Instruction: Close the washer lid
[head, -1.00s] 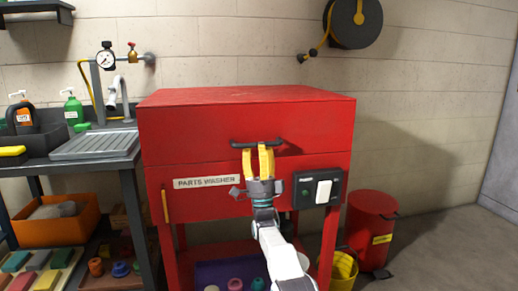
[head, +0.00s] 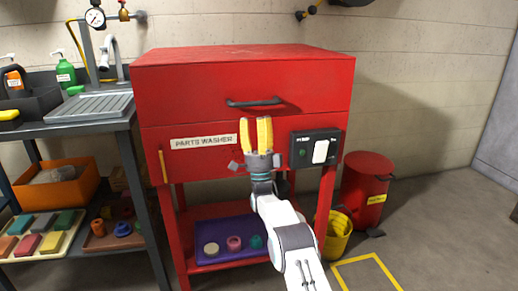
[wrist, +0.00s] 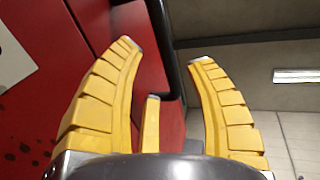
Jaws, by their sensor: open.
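The red parts washer (head: 200,165) stands in the middle of the head view. Its lid (head: 180,90) lies down level on the body, with a thin seam along the front. A dark bar handle (head: 236,104) is on the lid's front face. My gripper (head: 256,120), with yellow fingers, is open and empty in front of the washer, its tips just below the handle. In the wrist view the handle (wrist: 163,35) crosses beyond and between the parted fingers (wrist: 165,50). I cannot tell whether a finger touches it.
A switch box (head: 315,149) sits on the washer's front, right of my gripper. A sink bench (head: 90,115) stands close on the left. A red bin (head: 366,180) and yellow bucket (head: 337,236) stand at the right. The floor at far right is clear.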

